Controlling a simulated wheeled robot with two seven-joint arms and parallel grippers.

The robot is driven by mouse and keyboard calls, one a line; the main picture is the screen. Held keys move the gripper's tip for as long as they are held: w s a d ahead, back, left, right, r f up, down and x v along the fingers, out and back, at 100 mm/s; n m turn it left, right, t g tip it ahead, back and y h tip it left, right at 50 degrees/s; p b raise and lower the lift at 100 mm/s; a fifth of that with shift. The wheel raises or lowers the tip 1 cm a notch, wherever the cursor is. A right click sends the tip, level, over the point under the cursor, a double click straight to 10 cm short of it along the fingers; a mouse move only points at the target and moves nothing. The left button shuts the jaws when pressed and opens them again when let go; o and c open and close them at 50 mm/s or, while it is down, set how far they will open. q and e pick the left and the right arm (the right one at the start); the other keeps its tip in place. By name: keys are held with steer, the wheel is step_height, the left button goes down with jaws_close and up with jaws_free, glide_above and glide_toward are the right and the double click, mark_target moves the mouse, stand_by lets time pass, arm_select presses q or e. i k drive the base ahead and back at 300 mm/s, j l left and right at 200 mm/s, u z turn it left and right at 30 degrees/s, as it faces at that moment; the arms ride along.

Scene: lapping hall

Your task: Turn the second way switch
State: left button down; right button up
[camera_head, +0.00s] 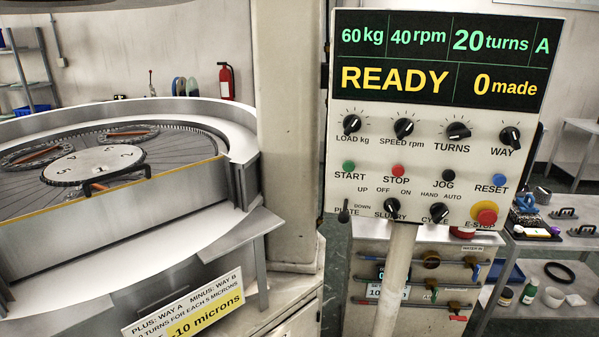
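A control panel (425,185) on a pale post faces me at the right of centre. Its only knob labelled WAY (510,138) is black and sits at the right end of the upper knob row, beside the TURNS knob (458,131). I see no second knob labelled WAY on this panel. The display (440,62) reads 60 kg, 40 rpm, 20 turns, A, READY and 0 made. Neither of my grippers shows in the head view.
Below the WAY knob are the blue RESET button (498,180) and red E-STOP (486,216). A lapping machine (110,240) stands at left, with a sign (186,308) reading "-10 microns". A cluttered shelf (565,225) stands at right. The panel front is unobstructed.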

mark_target(510, 136)
steer(key=l, duration=0.55)
steer(key=k+l+u, duration=0.1)
steer(key=l, duration=0.4)
steer(key=k+l, duration=0.1)
steer(key=l, duration=0.45)
steer(key=l+u, duration=0.1)
steer(key=l, duration=0.4)
steer(key=k+l, duration=0.15)
steer(key=l, duration=0.4)
steer(key=k+l+u, duration=0.1)
steer(key=l, duration=0.4)
steer(key=k+l, duration=0.15)
steer(key=l, duration=0.35)
steer(key=u, duration=1.45)
steer(key=z, duration=1.4)
